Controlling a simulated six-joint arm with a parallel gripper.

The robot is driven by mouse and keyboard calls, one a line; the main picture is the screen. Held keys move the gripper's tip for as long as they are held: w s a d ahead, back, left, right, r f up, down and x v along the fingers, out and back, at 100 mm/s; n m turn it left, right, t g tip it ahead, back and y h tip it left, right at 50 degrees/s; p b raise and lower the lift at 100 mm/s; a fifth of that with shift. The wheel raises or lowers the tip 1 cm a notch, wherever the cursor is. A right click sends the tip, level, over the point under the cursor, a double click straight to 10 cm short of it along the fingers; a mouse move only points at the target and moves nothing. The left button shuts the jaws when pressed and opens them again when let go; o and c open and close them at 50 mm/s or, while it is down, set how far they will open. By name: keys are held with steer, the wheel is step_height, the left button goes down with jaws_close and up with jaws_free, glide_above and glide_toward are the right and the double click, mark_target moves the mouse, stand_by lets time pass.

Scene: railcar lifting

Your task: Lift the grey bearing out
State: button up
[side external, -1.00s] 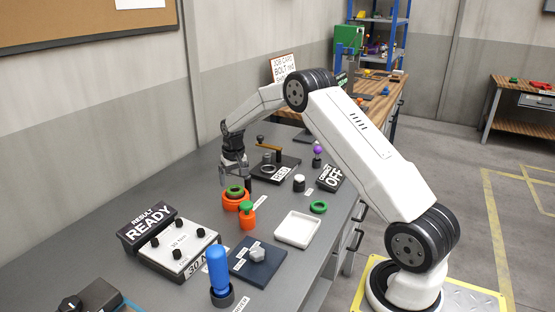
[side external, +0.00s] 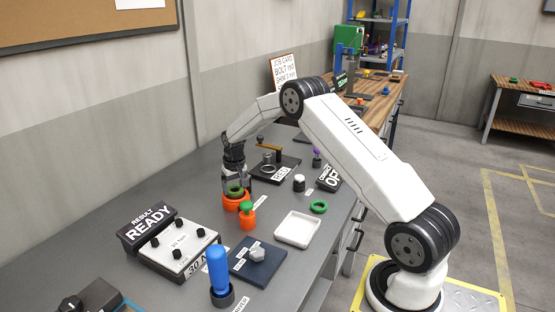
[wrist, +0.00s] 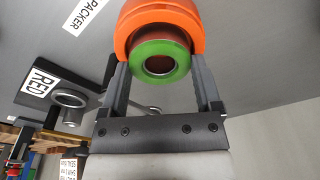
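An orange cup-shaped housing (side external: 234,205) stands on the bench. A green ring (side external: 236,190) sits at its top. In the wrist view the green ring (wrist: 160,53) has a thin grey rim (wrist: 145,66) inside it, around a reddish-brown centre. I cannot tell whether this rim is the grey bearing. Another grey ring (wrist: 70,99) lies on the dark fixture by the RED sign. The fingertips are partly hidden against the orange housing (wrist: 160,17).
The dark fixture (side external: 275,167) with a lever is just behind. A white tray (side external: 297,229), a loose green ring (side external: 319,206) and a blue-handled tool (side external: 218,270) stand nearer the front.

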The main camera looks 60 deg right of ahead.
steer(key=shift+r, duration=0.45)
steer(key=shift+r, duration=0.3)
steer(key=shift+r, duration=0.35)
steer(key=shift+r, duration=0.4)
steer(key=shift+r, duration=0.3)
steer(key=shift+r, duration=0.75)
steer(key=shift+r, duration=0.3)
steer(key=shift+r, duration=0.4)
steer(key=shift+r, duration=0.3)
